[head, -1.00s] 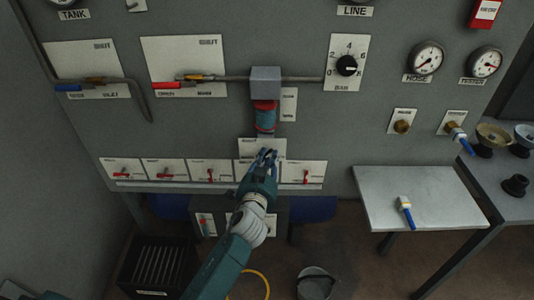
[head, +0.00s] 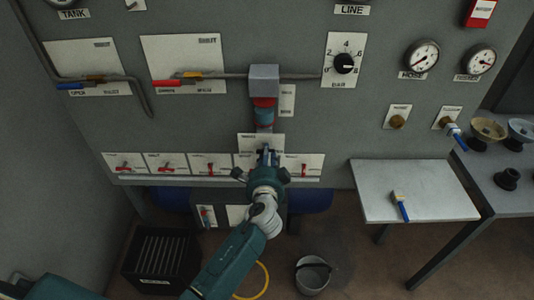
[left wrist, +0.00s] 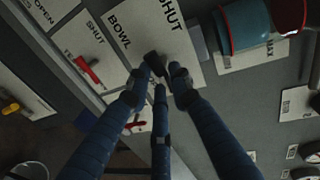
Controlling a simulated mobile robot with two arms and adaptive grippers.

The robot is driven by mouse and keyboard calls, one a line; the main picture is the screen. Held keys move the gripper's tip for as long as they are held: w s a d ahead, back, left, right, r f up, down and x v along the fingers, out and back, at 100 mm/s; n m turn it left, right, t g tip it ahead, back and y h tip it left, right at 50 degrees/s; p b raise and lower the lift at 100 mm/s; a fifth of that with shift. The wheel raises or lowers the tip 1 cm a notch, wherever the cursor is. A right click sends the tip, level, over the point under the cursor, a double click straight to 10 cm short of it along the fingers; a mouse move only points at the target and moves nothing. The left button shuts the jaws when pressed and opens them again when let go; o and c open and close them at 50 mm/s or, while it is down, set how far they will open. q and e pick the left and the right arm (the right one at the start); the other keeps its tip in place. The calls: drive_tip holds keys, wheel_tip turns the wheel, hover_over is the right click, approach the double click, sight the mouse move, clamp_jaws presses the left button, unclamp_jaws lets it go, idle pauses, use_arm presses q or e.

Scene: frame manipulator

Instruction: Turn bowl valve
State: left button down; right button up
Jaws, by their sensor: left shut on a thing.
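The bowl valve's white plate (head: 262,141) is on the grey panel, under a blue and red bowl (head: 264,117). In the left wrist view the plate (left wrist: 140,22) reads "BOWL" and "SHUT". My left gripper (head: 267,153) is at this plate. In the left wrist view its dark fingers (left wrist: 163,70) are closed together in front of the plate, shut on the bowl valve's handle, which they hide. I cannot see how far the handle is turned. My right gripper is not in view.
Plates with red valve handles (head: 210,168) flank the bowl valve closely, above a ledge. A side shelf (head: 420,205) with a blue-handled tool (head: 400,205) stands at the right. A bucket (head: 312,275) and a black crate (head: 160,262) are on the floor.

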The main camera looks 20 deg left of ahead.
use_arm(q)
drive_tip(key=shift+f+m, duration=0.15)
drive_tip(key=shift+m, duration=0.45)
drive_tip(key=c, duration=1.5)
unclamp_jaws()
drive_tip(key=shift+c, duration=0.2)
drive_tip(key=v, duration=1.2)
drive_tip(key=shift+d, duration=0.15)
